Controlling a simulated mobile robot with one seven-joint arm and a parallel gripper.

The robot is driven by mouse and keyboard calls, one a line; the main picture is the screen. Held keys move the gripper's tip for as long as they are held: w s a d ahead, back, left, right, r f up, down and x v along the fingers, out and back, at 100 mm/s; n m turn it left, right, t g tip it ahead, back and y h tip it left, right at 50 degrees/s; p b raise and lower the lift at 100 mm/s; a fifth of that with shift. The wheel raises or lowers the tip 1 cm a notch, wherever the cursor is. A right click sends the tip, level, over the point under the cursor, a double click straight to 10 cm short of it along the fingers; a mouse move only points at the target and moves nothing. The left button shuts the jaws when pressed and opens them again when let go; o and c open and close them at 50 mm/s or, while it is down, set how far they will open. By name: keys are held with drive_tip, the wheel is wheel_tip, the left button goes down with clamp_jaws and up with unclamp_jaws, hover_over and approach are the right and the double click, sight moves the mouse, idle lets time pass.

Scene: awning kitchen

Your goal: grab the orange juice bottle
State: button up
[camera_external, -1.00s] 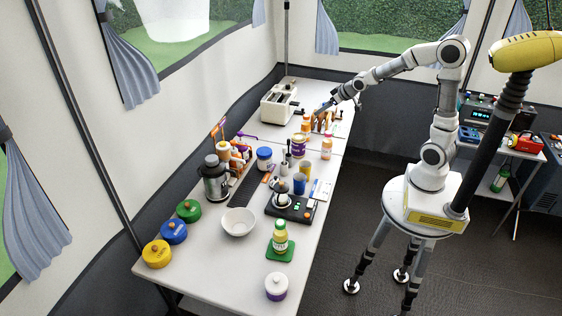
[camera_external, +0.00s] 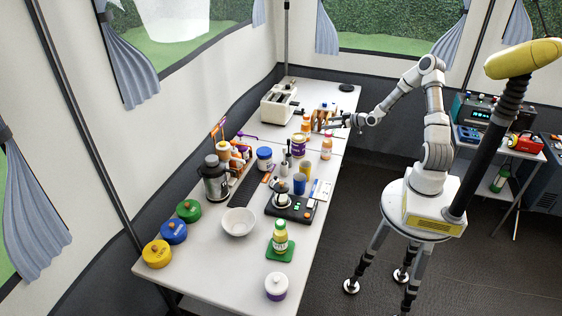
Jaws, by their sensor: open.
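My gripper (camera_external: 333,124) is open and empty at the far right part of the long white table (camera_external: 205,268), low over it or just above it. A small orange bottle with a pale cap (camera_external: 327,148) stands upright just below the gripper in the picture, apart from it as far as I can tell. Another orange bottle (camera_external: 306,127) stands left of the gripper. Labels are too small to read, so I cannot tell which is the orange juice.
A purple-and-yellow jar (camera_external: 298,146) stands close left of the small bottle. A wooden holder (camera_external: 322,117) is just behind the gripper. A white toaster-like appliance (camera_external: 279,104) is at the far left. A scale-like device (camera_external: 291,208) is nearer.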

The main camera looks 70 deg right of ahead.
sight(306, 128)
drive_tip(key=b+x, duration=0.2)
drive_tip(key=x, duration=1.5)
drive_tip(key=shift+w+a, duration=0.1)
drive_tip(key=shift+w, duration=0.1)
clamp_jaws()
